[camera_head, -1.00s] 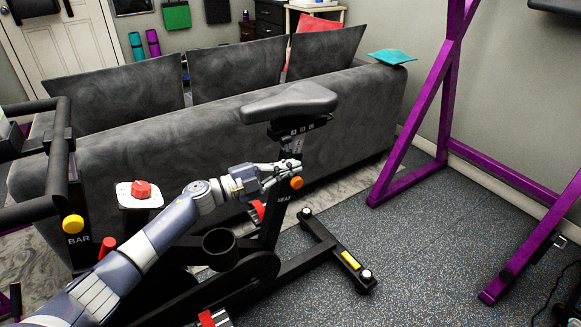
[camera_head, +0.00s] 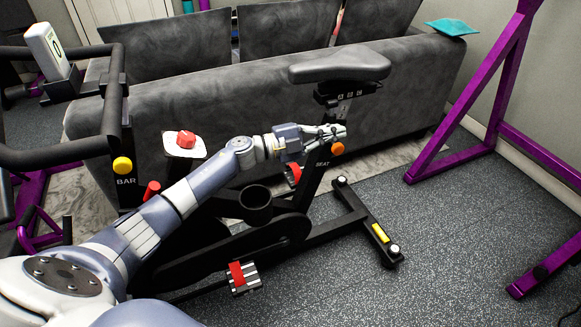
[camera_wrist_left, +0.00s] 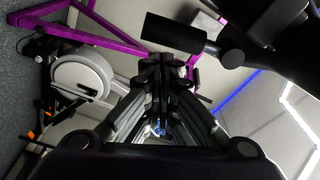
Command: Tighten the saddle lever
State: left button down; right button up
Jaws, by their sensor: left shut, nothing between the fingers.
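The exercise bike has a grey saddle (camera_head: 340,66) on a black post. An orange knob (camera_head: 337,148) sits on the frame beside the word SEAT. My left gripper (camera_head: 340,130) is at the post, below the saddle and just above the knob. It is shut and holds nothing. In the left wrist view its fingers (camera_wrist_left: 160,115) are together, and a black cylinder (camera_wrist_left: 175,32) on a stem lies beyond the tips. I cannot tell for certain whether that cylinder is the saddle lever, or whether the fingers touch the post. My right gripper is not in view.
A grey sofa (camera_head: 240,95) stands close behind the bike. The bike's handlebar (camera_head: 60,155) and yellow BAR knob (camera_head: 122,166) are at the left. A purple rack (camera_head: 470,115) stands at the right. The speckled floor (camera_head: 450,220) between bike and rack is clear.

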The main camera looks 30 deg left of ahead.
pick_arm(q)
notch_tip(320, 180, up, 11)
jog(key=d+n+t+p, duration=0.2)
jog(key=n+p, duration=0.4)
jog(key=n, duration=0.6)
jog(key=r+v, duration=0.1)
jog(key=v, duration=0.9)
jog(key=s+d+f+n+g+y, duration=0.1)
jog(key=s+f+n+g+y, duration=0.3)
jog(key=s+f+y, duration=0.3)
jog(key=s+d+f+n+g+y+p, duration=0.1)
jog(key=s+f+n+g+y, duration=0.3)
jog(key=s+f, duration=1.1)
notch_tip(320, 180, down, 5)
jog(key=n+y, duration=0.1)
jog(key=y, duration=0.2)
jog(key=shift+s+d, duration=0.2)
